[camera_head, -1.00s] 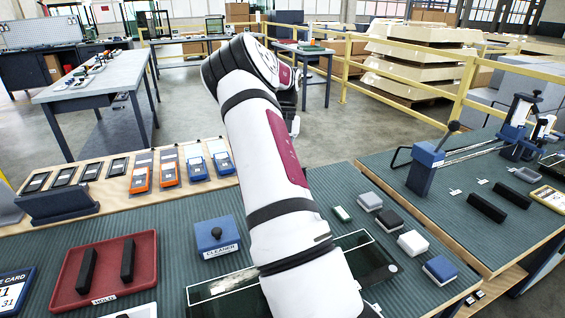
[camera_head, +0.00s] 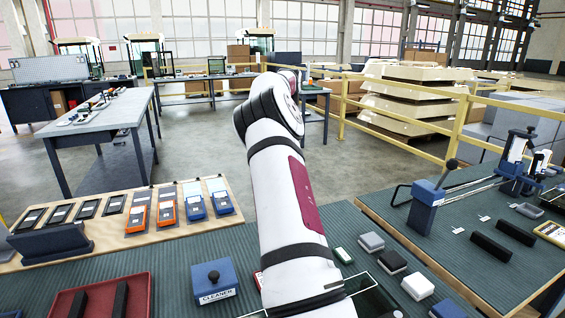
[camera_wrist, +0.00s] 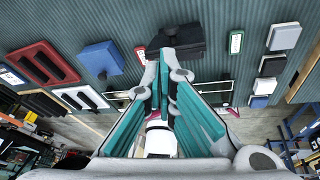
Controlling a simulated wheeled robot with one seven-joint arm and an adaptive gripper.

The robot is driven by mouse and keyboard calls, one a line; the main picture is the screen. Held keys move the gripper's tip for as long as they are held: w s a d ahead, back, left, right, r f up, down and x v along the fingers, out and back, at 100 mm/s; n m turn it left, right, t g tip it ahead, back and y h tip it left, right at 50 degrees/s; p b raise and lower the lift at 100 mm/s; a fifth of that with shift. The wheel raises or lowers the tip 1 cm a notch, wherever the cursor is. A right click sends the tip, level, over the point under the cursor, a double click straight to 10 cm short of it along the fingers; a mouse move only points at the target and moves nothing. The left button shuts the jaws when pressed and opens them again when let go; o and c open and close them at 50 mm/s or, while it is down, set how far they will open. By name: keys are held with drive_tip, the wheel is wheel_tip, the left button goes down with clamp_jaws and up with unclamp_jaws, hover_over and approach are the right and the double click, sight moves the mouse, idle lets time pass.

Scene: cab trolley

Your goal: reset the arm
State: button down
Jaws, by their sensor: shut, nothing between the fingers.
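My arm (camera_head: 285,190) rises over the bench in the head view, bent at its elbow near the middle of the picture. My gripper (camera_wrist: 163,55) shows in the wrist view, with its teal-lined fingers meeting at the tips. It is shut and empty. A dark block (camera_wrist: 190,40) lies just beyond the fingertips in that view; whether they touch it I cannot tell. The gripper itself is not visible in the head view.
The ribbed bench top (camera_head: 180,258) holds a blue cleaner box (camera_head: 215,282), a red tray (camera_head: 135,295) and small blocks (camera_head: 371,242). Handheld devices stand on a wooden shelf (camera_head: 170,232). A lever fixture (camera_head: 425,200) stands on the right bench. Open floor lies behind.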

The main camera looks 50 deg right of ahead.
drive_tip(key=shift+r, duration=0.2)
drive_tip(key=s+a+r+n+t+p, duration=0.1)
drive_tip(key=a+r+n, duration=0.4)
drive_tip(key=a+n, duration=0.25)
drive_tip(key=s+a+r+n+t+h+p, duration=0.1)
drive_tip(key=s+a+r+n, duration=0.1)
drive_tip(key=a+r+n, duration=0.35)
drive_tip(key=s+a+r+n+t+p, duration=0.1)
drive_tip(key=a+r+n, duration=0.3)
drive_tip(key=a+n, duration=0.5)
drive_tip(key=s+a+f+n+t+h+p, duration=0.1)
drive_tip(key=s+a+f+n, duration=0.2)
drive_tip(key=s+a+n, duration=0.6)
drive_tip(key=s+a+f+n+t+h+p, duration=0.1)
drive_tip(key=s+a+f+n, duration=0.2)
drive_tip(key=s+a+n, duration=0.6)
drive_tip(key=a+n, duration=0.4)
drive_tip(key=n, duration=0.1)
drive_tip(key=shift+s+f+t+h, duration=0.2)
drive_tip(key=shift+s+t+h, duration=0.1)
drive_tip(key=shift+s+t, duration=0.1)
